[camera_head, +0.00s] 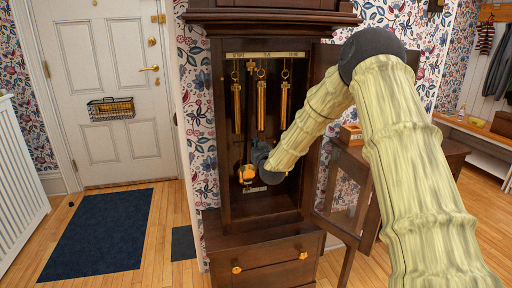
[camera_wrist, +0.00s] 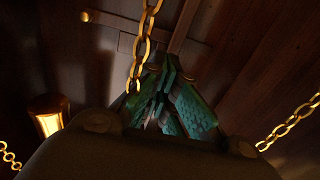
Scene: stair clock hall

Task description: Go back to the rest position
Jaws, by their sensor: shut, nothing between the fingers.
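My arm reaches from the right into the open case of a tall dark wooden clock (camera_head: 220,150) in the head view. My gripper's fingers are hidden there behind the wrist, low in the case near the brass pendulum bob (camera_head: 247,174). In the wrist view my gripper (camera_wrist: 170,68) shows greenish fingers, closed together and empty. A brass chain (camera_wrist: 142,48) hangs across the view close to the fingers; I cannot tell if they touch. Brass weights (camera_head: 261,105) hang in the case above my wrist.
The clock's glazed door (camera_head: 363,232) stands open on the right, close to my arm. A side table with a small wooden box (camera_head: 351,134) is behind my arm. A dark blue mat (camera_head: 98,232) lies before the white door (camera_head: 112,85).

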